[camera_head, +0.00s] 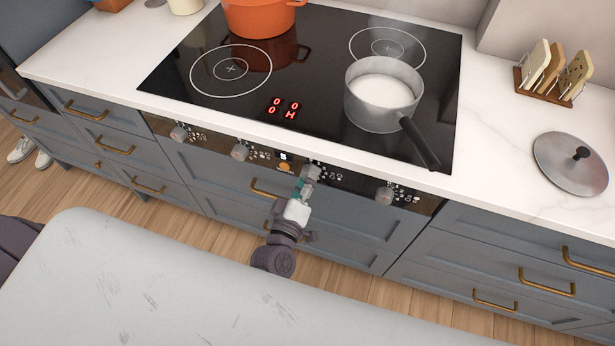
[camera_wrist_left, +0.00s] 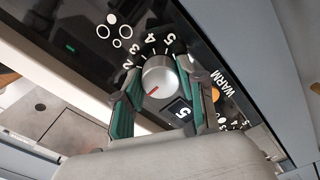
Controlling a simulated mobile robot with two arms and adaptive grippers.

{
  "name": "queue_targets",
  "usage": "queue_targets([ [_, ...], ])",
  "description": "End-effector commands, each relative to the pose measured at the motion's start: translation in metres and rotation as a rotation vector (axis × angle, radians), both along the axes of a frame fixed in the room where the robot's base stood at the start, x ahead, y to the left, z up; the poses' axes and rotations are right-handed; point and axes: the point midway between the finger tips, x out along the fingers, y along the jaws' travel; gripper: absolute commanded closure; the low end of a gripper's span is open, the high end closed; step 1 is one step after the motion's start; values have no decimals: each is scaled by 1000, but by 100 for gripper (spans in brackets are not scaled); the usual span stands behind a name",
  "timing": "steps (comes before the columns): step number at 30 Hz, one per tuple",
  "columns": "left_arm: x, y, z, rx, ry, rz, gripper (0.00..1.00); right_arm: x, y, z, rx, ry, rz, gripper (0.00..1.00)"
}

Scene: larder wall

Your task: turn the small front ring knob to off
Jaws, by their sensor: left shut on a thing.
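A black glass hob (camera_head: 325,95) is set in the white counter, with a row of several round silver knobs on the black panel below its front edge. My left gripper (camera_head: 305,180) is at the third knob from the left (camera_head: 312,170). In the left wrist view, its green-padded fingers (camera_wrist_left: 160,82) are shut on this silver knob (camera_wrist_left: 160,72), one finger on each side. The knob's red mark points toward the lower left, away from the printed numbers 2 to 5. The fingers hide part of the dial. My right gripper is out of view.
An orange pot (camera_head: 258,18) stands behind. The red display (camera_head: 284,108) shows zeros and an H. Other knobs (camera_head: 239,152) (camera_head: 384,195) flank the gripper.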

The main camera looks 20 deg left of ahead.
Motion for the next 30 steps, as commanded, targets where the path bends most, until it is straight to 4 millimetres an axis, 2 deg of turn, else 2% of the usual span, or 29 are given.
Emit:
queue_targets([
  [1, 0, 0, 0, -1, 0, 0, 94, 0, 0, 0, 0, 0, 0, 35],
  [2, 0, 0, 0, 0, 0, 0, 56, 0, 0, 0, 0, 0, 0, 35],
  [6, 0, 0, 0, 0, 0, 0, 35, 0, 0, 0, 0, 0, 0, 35],
  [17, -4, 0, 0, 1, 1, 0, 35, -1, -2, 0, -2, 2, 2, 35],
  [20, -15, 0, -1, 2, 3, -2, 35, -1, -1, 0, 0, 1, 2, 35],
  [30, -86, 3, -1, 2, 4, -2, 35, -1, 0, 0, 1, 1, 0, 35],
])
